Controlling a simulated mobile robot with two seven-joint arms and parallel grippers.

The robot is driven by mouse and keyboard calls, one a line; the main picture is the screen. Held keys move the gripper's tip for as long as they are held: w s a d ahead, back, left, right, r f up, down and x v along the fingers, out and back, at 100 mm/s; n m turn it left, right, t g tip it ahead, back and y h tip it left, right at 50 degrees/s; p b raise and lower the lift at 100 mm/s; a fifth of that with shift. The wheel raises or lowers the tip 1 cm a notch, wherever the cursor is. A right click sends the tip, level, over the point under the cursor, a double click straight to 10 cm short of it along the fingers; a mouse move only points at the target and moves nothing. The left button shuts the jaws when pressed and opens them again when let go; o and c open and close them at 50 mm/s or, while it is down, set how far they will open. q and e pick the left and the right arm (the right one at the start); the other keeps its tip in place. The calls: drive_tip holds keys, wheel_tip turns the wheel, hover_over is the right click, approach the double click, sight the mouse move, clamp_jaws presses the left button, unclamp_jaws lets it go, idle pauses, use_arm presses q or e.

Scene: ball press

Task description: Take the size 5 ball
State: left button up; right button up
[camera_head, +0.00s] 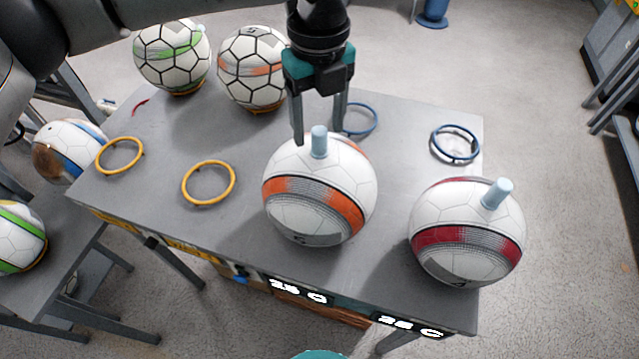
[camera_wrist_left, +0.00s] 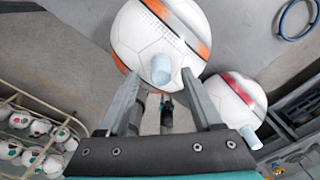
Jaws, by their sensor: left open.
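A white ball with an orange band (camera_head: 318,205) sits on the grey table with a light blue peg (camera_head: 319,142) on top. A similar ball with a red band (camera_head: 468,235) and its own peg sits to its right. My left gripper (camera_head: 318,126) is open, pointing down over the orange-banded ball. My right gripper is not in view.
The grey table (camera_head: 150,205) also bears a green-marked ball (camera_head: 172,60), an orange-marked ball (camera_head: 250,70), yellow rings (camera_head: 184,190) and blue rings (camera_head: 434,140). More balls (camera_head: 20,240) rest on a lower table at left. A ball rack (camera_wrist_left: 25,125) shows in the wrist view.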

sight(319, 130)
use_arm(q)
drive_tip(key=shift+f, duration=1.65)
drive_tip(key=shift+c, duration=0.3)
clamp_jaws()
drive_tip(key=shift+w+r, duration=0.1)
